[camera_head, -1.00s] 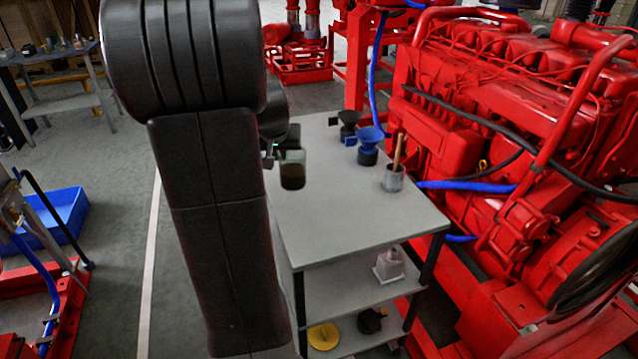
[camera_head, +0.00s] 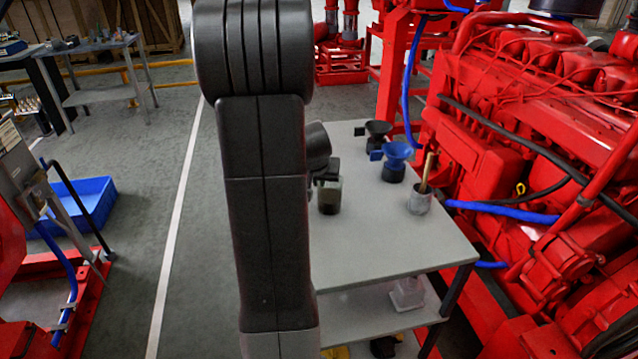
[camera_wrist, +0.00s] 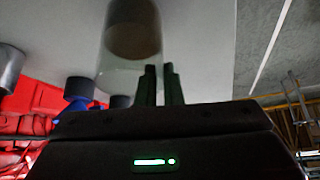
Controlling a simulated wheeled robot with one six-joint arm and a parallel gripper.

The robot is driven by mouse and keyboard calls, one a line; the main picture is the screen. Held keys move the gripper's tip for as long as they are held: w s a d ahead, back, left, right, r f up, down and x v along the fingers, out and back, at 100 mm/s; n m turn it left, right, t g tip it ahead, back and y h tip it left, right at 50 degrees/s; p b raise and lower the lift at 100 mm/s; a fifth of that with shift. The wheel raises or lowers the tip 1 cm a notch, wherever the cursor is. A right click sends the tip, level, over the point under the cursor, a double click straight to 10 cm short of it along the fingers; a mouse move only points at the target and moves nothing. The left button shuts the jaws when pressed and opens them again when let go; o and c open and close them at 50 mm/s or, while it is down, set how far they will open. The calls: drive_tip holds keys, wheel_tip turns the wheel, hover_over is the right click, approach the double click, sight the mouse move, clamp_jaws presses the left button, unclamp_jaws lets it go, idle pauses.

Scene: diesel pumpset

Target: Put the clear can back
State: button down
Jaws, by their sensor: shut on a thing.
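The clear can (camera_head: 330,196) is see-through with dark brown contents low inside. It is upright in the head view, over the left part of the grey cart's top shelf (camera_head: 385,250); I cannot tell whether it touches it. In the wrist view the can (camera_wrist: 116,50) is just beyond the fingers and partly cut off by the picture's top edge. My gripper (camera_wrist: 161,82) has its two dark fingers close together, shut on the can's near side. The exact contact is hard to see. My arm hides the cart's left side in the head view.
A blue funnel piece (camera_head: 396,160), a black funnel piece (camera_head: 377,133) and a grey cup with a wooden stick (camera_head: 420,203) stand at the back and right of the top. Its front is clear. The red engine (camera_head: 540,110) stands close on the right.

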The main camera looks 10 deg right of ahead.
drive_tip(key=shift+f, duration=0.35)
drive_tip(key=shift+r, duration=0.1)
drive_tip(key=c, duration=1.6)
unclamp_jaws()
drive_tip(key=shift+o, duration=0.2)
drive_tip(key=v, duration=1.2)
